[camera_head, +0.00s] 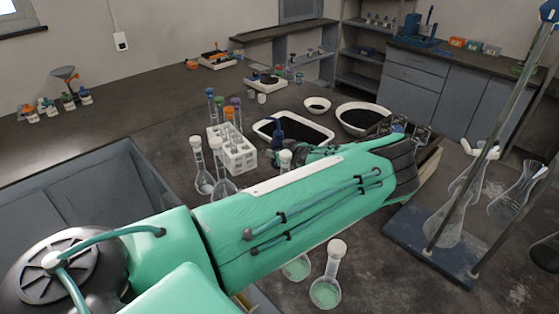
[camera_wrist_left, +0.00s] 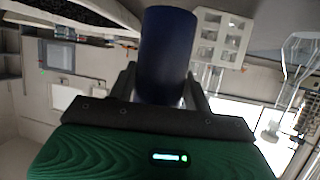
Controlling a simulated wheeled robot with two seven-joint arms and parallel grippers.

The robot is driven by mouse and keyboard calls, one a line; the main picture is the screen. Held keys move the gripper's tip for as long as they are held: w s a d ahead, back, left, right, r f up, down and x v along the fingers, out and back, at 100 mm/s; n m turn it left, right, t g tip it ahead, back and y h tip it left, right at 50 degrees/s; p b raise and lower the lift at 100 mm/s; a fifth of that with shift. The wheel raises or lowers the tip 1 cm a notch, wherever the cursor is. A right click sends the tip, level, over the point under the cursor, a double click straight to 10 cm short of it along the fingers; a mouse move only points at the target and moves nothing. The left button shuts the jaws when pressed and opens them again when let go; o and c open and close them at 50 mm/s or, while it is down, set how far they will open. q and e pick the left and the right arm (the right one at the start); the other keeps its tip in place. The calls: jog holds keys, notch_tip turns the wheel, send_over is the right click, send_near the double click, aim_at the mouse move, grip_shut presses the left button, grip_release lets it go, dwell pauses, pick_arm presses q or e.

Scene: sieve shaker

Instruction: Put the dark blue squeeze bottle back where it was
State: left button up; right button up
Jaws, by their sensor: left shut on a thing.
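In the left wrist view the bottle (camera_wrist_left: 166,55) fills the space between the two fingers. My left gripper (camera_head: 284,149) is shut on it. My green left arm crosses the middle of the head view and folds back toward the bottle, hiding part of the bench. I cannot tell whether the bottle's base touches the bench. My right gripper is in neither view.
A white tube rack (camera_head: 233,150) and glass flasks (camera_head: 204,179) stand left of the bottle. A white tray of dark grains (camera_head: 322,133) and a bowl (camera_head: 347,121) lie behind. A flask stand (camera_head: 440,252) is at right, and flasks with green contents (camera_head: 326,291) are in front.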

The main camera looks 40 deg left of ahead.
pick_arm(q)
notch_tip(320, 180, down, 4)
jog(key=shift+r, duration=0.1)
jog(key=shift+f, duration=0.3)
jog(key=shift+f, duration=0.15)
jog(key=o, duration=0.6)
